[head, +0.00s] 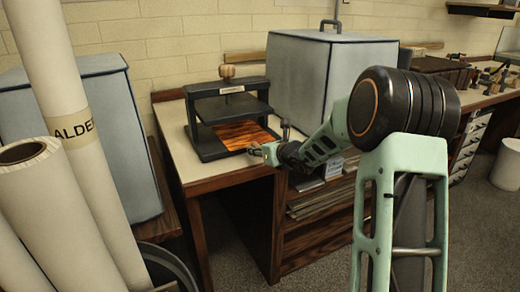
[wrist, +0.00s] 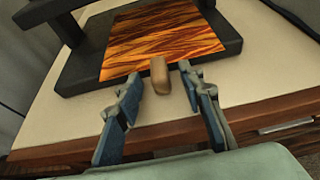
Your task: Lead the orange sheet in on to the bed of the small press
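The orange sheet (head: 238,133), patterned with dark wavy streaks, lies flat in the dark small press (head: 210,148), under its raised plate. In the wrist view the sheet (wrist: 165,38) lies between dark parts of the press (wrist: 85,70). A short rounded wooden piece (wrist: 160,78) stands at the sheet's near edge; whether it is fixed to the sheet I cannot tell. My gripper (head: 268,142) is at the front of the press. In the wrist view my gripper (wrist: 162,70) is open, one finger on each side of the wooden piece, with small gaps.
The press stands on a pale worktop (head: 178,138) with a wooden front edge. A large grey-blue box (head: 315,75) stands behind my arm to the right. Tall paper rolls (head: 75,130) and another grey-blue case (head: 125,130) stand at left. Bare worktop lies left of the press.

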